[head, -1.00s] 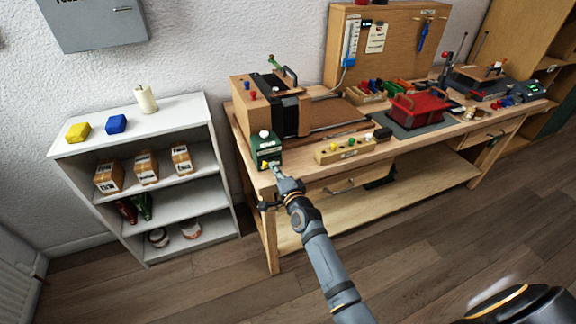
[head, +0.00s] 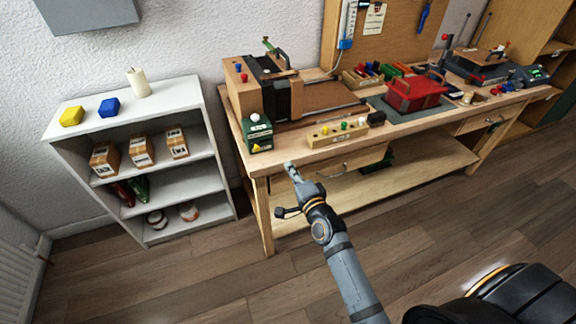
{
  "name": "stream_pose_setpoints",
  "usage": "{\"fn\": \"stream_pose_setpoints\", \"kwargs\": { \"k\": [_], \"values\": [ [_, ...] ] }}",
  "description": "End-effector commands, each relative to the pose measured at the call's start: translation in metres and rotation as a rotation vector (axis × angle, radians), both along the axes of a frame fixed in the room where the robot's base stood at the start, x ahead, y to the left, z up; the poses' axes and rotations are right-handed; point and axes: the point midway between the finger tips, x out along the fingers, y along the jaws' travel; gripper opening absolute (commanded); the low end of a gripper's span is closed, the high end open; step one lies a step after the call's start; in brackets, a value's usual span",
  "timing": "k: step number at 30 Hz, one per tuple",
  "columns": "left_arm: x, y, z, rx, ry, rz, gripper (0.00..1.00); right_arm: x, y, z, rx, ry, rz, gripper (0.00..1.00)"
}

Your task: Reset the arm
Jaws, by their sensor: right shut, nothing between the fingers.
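My right gripper (head: 291,170) is shut and empty. Its tip is in front of the workbench's (head: 350,148) front edge, near the left corner. My right arm (head: 345,270) reaches up to it from the lower right. The dark green box (head: 258,138) with a white knob and a yellow part stands at the bench's left front corner, up and left of the gripper and apart from it. The wooden machine with black bellows (head: 245,97) stands behind that box. My left gripper is out of the picture.
A wooden block with coloured knobs (head: 337,132) lies near the bench's front edge. A red box (head: 414,93) stands further right. A white shelf (head: 185,95) at left holds a candle, yellow and blue blocks and cartons. The floor (head: 440,240) in front is clear.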

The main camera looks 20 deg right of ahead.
Motion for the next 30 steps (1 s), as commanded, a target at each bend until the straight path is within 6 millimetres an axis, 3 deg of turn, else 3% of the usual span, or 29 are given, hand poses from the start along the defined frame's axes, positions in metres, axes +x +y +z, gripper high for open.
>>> {"fn": "stream_pose_setpoints", "kwargs": {
  "k": [4, 11, 14, 17, 20, 21, 23, 24, 26, 30],
  "values": [
    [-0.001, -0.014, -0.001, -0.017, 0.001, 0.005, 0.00, 0.000, 0.000, 0.000, 0.000, 0.000, 0.000, 0.00],
    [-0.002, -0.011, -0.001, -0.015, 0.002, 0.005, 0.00, 0.000, 0.000, 0.000, 0.000, 0.000, 0.000, 0.00],
    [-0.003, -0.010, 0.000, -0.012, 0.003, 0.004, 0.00, 0.000, 0.000, -0.010, -0.018, 0.019, 0.002, 0.00],
    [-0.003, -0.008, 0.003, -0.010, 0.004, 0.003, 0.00, -0.005, 0.000, -0.054, -0.106, 0.104, 0.012, 0.00],
    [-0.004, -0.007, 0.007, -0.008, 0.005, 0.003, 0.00, -0.023, -0.003, -0.132, -0.267, 0.254, 0.048, 0.00],
    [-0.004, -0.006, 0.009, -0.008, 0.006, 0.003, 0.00, -0.035, -0.005, -0.167, -0.342, 0.320, 0.072, 0.00],
    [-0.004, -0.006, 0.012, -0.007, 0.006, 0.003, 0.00, -0.058, -0.009, -0.216, -0.451, 0.417, 0.117, 0.00],
    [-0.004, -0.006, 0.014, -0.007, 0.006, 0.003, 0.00, -0.076, -0.012, -0.247, -0.523, 0.481, 0.151, 0.00],
    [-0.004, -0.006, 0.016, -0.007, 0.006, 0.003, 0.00, -0.107, -0.018, -0.291, -0.624, 0.572, 0.210, 0.00],
    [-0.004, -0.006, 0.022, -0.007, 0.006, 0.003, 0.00, -0.195, -0.035, -0.380, -0.847, 0.775, 0.385, 0.00]
  ]
}}
